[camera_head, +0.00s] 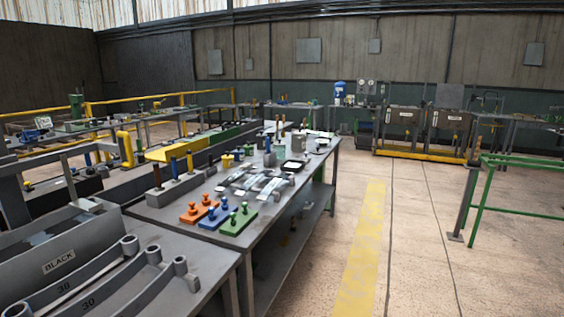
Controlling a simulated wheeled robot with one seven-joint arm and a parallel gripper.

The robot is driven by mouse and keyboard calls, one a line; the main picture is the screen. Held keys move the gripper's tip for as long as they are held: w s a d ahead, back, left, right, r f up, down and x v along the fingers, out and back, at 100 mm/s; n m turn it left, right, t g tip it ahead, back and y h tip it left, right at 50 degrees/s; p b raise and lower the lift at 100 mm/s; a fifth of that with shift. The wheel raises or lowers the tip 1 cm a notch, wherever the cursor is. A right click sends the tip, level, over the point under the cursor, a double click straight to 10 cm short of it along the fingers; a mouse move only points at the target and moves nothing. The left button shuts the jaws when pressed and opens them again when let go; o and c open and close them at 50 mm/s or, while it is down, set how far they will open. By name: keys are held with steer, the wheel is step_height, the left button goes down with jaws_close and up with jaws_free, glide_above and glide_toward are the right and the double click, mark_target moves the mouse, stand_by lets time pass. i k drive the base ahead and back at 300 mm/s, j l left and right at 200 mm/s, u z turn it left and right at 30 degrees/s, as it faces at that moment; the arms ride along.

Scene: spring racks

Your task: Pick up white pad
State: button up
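A small white pad (292,165) lies flat inside a dark frame on the grey worktable (200,201), right of the table's middle and near its right edge. It is small at this distance, so its details are hard to tell. Flat pale sheets also lie at the far end of the table, partly hidden by items in front. My gripper is not in view.
Orange (199,211), blue (213,217) and green (238,220) blocks with knobs stand at the table's near end. Pale metal brackets (262,186) lie between them and the pad. A nearer bench (190,268) holds curved grey springs. Open floor (420,230) lies to the right.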

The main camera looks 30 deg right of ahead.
mark_target(307, 159)
steer(key=i+l, duration=1.3)
steer(key=i+u, duration=0.05)
